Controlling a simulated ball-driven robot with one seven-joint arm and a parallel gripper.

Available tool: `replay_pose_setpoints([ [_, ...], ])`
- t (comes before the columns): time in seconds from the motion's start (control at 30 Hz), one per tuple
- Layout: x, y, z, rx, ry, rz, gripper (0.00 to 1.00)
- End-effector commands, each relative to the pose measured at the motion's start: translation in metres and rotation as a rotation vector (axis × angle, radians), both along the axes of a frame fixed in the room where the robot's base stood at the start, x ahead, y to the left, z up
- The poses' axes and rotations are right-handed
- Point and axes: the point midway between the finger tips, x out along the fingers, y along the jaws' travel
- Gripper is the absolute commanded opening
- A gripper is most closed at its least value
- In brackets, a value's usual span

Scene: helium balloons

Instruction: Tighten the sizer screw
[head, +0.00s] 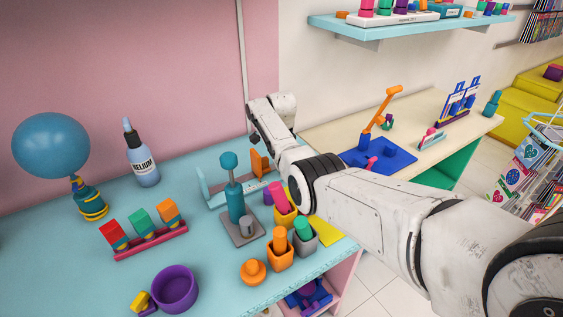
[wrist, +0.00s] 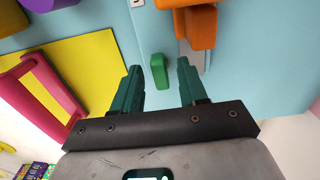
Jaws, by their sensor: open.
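The balloon sizer appears to be the pale blue frame with orange upright plates (head: 260,163) at the back of the blue table, partly behind my arm. In the wrist view an orange block-like part (wrist: 201,27) stands on a pale strip. A small green piece (wrist: 160,72), possibly the sizer screw's handle, shows beyond and between my fingertips. My gripper (wrist: 159,66) is open, with its two teal fingers apart on either side of that green piece in the picture. I cannot tell how far away it is, and no contact shows. In the head view my fingers are not clear.
A teal pump-like stand (head: 236,203), colored cups with pegs (head: 279,246) and a yellow sheet (head: 327,231) stand close by. A helium bottle (head: 142,158) and blue balloon (head: 51,146) are at left. A cream table (head: 330,137) lies beyond my arm.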

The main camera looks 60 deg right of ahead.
Motion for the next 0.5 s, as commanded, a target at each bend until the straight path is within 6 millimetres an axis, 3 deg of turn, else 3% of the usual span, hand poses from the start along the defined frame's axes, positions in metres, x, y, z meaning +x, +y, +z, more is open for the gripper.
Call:
replay_pose_setpoints([
  [0.17, 0.001, 0.000, 0.007, -0.001, -0.002, 0.000, 0.43],
  [0.5, 0.001, 0.000, 0.066, -0.003, -0.004, 0.001, 0.43],
])
